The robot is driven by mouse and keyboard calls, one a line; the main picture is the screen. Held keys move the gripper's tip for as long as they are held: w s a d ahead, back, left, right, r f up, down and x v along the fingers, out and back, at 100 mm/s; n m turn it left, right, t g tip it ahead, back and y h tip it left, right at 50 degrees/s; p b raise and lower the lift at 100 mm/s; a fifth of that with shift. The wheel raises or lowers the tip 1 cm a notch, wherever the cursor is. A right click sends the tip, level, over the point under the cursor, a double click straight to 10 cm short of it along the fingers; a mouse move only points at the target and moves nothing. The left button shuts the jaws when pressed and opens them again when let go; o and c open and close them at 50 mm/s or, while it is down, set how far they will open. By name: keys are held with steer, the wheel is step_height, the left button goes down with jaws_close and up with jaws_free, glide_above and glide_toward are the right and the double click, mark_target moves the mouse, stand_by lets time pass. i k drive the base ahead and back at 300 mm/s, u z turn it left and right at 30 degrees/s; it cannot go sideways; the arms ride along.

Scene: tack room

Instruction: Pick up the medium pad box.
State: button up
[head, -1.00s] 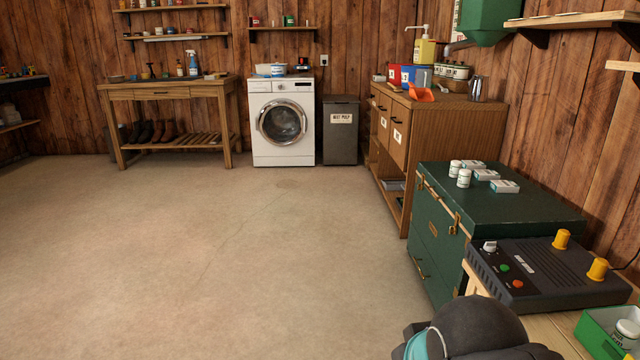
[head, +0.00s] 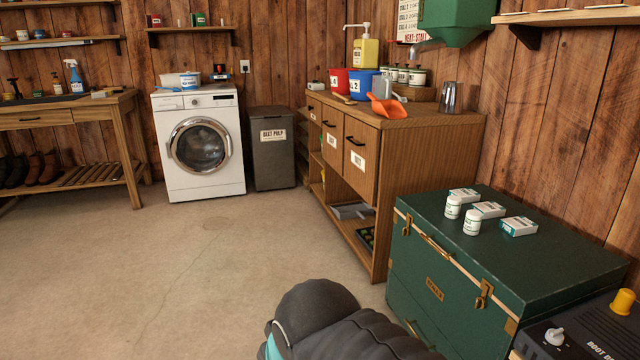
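Three small white pad boxes with teal-grey markings lie on the green trunk (head: 540,262) at the right: a back one (head: 464,195), a middle one (head: 489,210) and a front one (head: 519,227). They look alike, and their labels are too small to read, so I cannot tell which is the medium one. Two white tubs, one further back (head: 453,207) and one nearer (head: 472,221), stand upright just left of the boxes. My dark arm shows at the bottom centre, in front of the trunk. My gripper is out of view.
A dark control box with a yellow knob (head: 624,301) is at the lower right, close to the trunk. A wooden cabinet (head: 410,160) with buckets and an orange scoop (head: 385,106) stands behind the trunk. The floor to the left is clear.

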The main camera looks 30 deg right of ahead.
mark_target(519, 225)
steer(key=z, duration=0.3)
steer(key=i, duration=1.4)
steer(key=z, duration=1.95)
steer(key=i, duration=0.9)
steer(key=z, duration=0.75)
